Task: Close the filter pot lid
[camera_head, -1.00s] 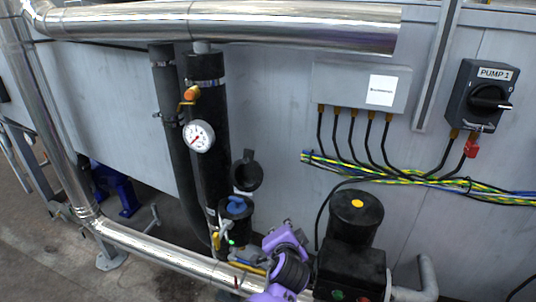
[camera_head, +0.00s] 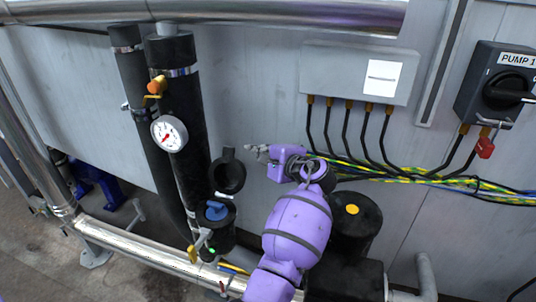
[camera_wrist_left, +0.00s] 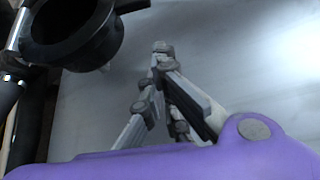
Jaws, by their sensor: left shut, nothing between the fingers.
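The filter pot (camera_head: 214,236) is a black cylinder with a blue part (camera_head: 215,211) in its top, low on the pipework. Its black round lid (camera_head: 228,176) stands raised above and behind the pot, swung open. The lid also shows large at the top left of the left wrist view (camera_wrist_left: 95,45). My left gripper (camera_head: 252,148) is just right of the lid's upper edge, apart from it in the wrist view. Its fingertips (camera_wrist_left: 161,48) are together with nothing between them. My right gripper is not in view.
A pressure gauge (camera_head: 169,133) and an orange-handled valve (camera_head: 156,86) sit on the black pipe (camera_head: 186,110) at left. A black pump (camera_head: 352,225) stands right of my arm. Cables (camera_head: 400,172) run along the wall. Bare wall lies above the gripper.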

